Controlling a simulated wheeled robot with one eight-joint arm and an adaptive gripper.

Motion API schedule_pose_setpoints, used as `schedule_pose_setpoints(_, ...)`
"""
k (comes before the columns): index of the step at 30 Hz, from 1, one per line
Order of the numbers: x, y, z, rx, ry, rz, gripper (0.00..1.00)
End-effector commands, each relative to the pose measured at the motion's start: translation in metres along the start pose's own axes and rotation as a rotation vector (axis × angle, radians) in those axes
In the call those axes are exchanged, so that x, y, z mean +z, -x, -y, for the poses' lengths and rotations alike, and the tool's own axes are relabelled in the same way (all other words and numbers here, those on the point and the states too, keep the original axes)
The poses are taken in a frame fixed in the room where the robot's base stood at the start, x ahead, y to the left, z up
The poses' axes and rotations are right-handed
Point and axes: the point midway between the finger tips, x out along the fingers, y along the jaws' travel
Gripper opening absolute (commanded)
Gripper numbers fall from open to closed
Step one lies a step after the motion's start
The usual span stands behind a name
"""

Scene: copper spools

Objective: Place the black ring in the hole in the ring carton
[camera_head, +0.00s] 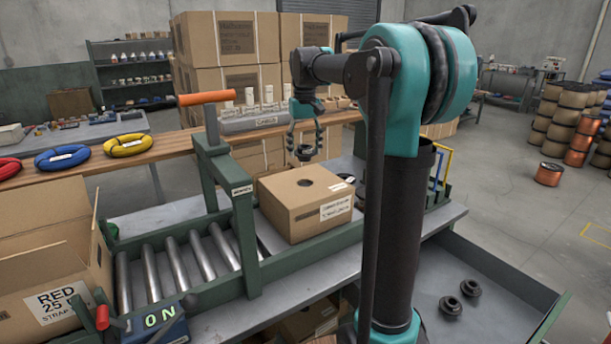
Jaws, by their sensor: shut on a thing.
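My gripper (305,145) hangs fingers down with its fingers closed around a small black ring (305,153). The ring is above the far part of the brown ring carton (291,218), apart from its top. The carton is closed and has a dark round hole (305,183) in its top and a white label on its right side. The hole appears below the ring in the picture; I cannot tell how far the ring is from being over it. The carton sits on the grey bench beside the green frame.
Two more black parts (450,305) lie in the grey tray (510,325) at lower right. A green frame with an orange handle (205,98) stands left of the carton, beside a roller conveyor (176,262). An open carton (45,245) is at far left. A wooden shelf (178,141) runs behind.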

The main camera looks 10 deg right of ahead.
Motion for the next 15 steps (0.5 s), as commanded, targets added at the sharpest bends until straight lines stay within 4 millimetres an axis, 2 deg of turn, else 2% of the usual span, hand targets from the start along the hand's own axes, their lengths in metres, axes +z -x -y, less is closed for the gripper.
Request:
schedule_pose_setpoints(3,0.000,-0.027,0.000,0.000,0.000,0.000,0.38)
schedule_pose_setpoints(6,0.000,-0.043,0.000,0.000,0.000,0.000,0.38)
schedule_pose_setpoints(15,0.000,-0.064,0.000,0.000,0.000,0.000,0.38)
